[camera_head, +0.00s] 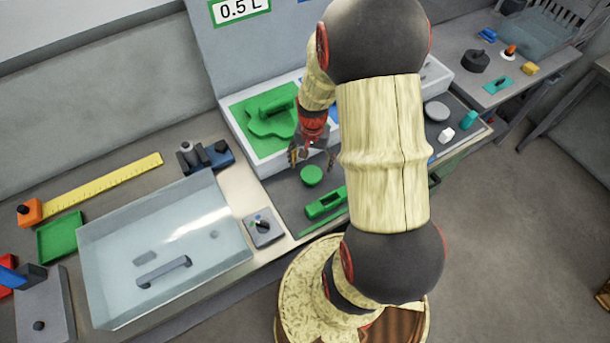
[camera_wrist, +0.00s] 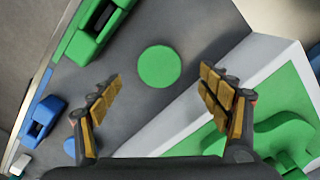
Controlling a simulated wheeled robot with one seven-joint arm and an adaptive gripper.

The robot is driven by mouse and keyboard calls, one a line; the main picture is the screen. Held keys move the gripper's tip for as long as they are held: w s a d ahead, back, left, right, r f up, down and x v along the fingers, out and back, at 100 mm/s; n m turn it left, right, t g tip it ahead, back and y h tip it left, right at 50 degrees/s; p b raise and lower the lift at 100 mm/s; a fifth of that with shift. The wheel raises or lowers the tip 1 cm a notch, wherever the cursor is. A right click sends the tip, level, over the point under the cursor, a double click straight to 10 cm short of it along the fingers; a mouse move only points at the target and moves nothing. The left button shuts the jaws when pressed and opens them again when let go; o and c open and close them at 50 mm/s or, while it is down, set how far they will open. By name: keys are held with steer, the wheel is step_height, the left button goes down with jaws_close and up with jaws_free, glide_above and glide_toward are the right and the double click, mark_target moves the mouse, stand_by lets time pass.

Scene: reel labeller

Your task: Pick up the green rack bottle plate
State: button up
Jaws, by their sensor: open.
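A round flat green plate (camera_head: 311,175) lies on the dark grey work surface in front of the white tray. In the wrist view the green plate (camera_wrist: 159,66) shows as a full disc, with nothing on it. My gripper (camera_head: 311,160) is above it, pointing down. In the wrist view my gripper (camera_wrist: 162,80) is open and empty, its yellow-padded fingers spread either side of the disc's near edge. The fingers appear apart from the plate. Which green piece is named the rack bottle plate is not marked.
The white tray (camera_head: 254,162) holds a green panel with a raised green shape (camera_head: 270,117). A slotted green block (camera_head: 325,203) lies close to the plate. A blue block (camera_wrist: 40,120) shows in the wrist view. A clear bin (camera_head: 165,250) stands to the left.

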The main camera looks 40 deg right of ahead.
mark_target(312, 174)
steer(key=f, duration=0.4)
steer(key=f+b, duration=0.1)
steer(key=f, duration=0.2)
steer(key=shift+d+f, duration=0.2)
steer(key=shift+f, duration=0.15)
steer(key=c, duration=0.4)
steer(key=shift+w, duration=0.1)
steer(key=c, duration=0.9)
steer(key=shift+r, duration=0.1)
